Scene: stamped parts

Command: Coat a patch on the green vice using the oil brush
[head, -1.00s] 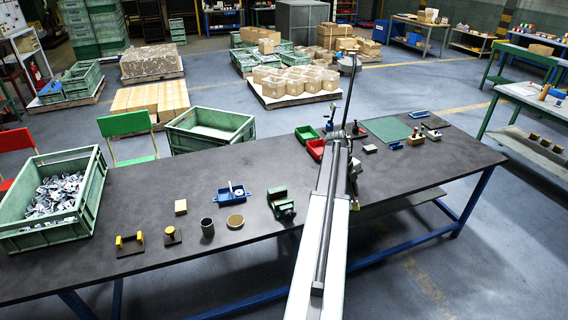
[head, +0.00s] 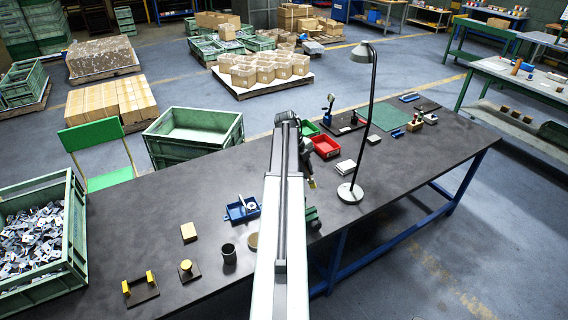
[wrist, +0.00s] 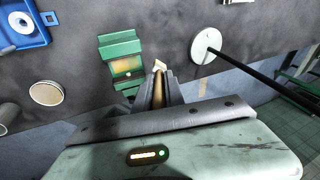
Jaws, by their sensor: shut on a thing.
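The green vice (head: 313,217) is on the dark bench, partly hidden behind my arm in the head view. In the wrist view the vice (wrist: 121,50) is left of my gripper, with a tan patch on its upper face. My gripper (wrist: 159,92) is shut on the oil brush (wrist: 158,88), whose pale tip points away from me. The tip is to the right of the vice; I cannot tell if they touch. In the head view the brush tip (head: 312,184) shows above the bench, just beyond the vice.
A desk lamp (head: 350,192) stands right of the vice; its base (wrist: 205,46) and pole are near my gripper. A blue tray (head: 242,210), a dark cup (head: 229,254) and a round tan lid (wrist: 46,93) are to the left. A red bin (head: 326,146) is behind.

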